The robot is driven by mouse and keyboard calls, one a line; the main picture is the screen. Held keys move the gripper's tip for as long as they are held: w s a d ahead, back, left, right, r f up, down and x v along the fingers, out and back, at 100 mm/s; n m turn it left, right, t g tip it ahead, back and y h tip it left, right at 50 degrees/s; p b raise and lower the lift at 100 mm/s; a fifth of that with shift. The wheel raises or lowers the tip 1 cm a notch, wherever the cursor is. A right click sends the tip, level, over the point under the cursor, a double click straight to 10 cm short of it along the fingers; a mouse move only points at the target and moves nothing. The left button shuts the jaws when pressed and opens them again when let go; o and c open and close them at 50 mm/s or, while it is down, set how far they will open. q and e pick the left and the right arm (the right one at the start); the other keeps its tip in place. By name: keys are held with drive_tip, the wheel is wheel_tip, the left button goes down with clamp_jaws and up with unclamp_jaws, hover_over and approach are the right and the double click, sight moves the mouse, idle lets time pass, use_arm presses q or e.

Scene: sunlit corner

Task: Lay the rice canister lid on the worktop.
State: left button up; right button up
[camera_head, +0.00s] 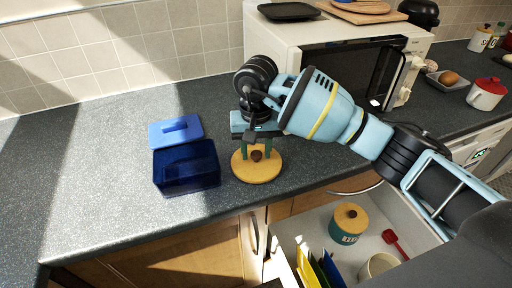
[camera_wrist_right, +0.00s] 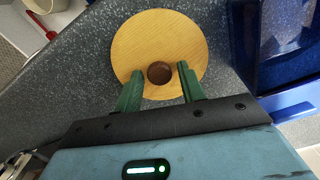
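A round wooden lid (camera_head: 257,175) with a dark brown knob lies flat on the grey speckled worktop (camera_head: 120,190), near its front edge and right of the blue box. In the right wrist view the lid (camera_wrist_right: 160,35) shows whole apart from what the fingers cover. My right gripper (camera_head: 257,155) points down over it. Its green fingers (camera_wrist_right: 159,82) stand apart on either side of the knob, with a gap on each side. The cream open canister (camera_head: 378,266) stands in the open drawer, partly cut off. My left gripper is not in view.
A dark blue box (camera_head: 187,168) and a blue lid (camera_head: 175,131) are left of the gripper. A white microwave (camera_head: 290,40) stands behind. The drawer (camera_head: 300,215) below holds a teal canister (camera_head: 348,225) and a red scoop (camera_head: 394,243). The worktop's left part is clear.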

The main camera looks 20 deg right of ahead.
sight(256, 153)
drive_tip(key=shift+o, duration=0.5)
wheel_tip(256, 153, up, 12)
drive_tip(key=shift+r, duration=0.2)
idle(0.6)
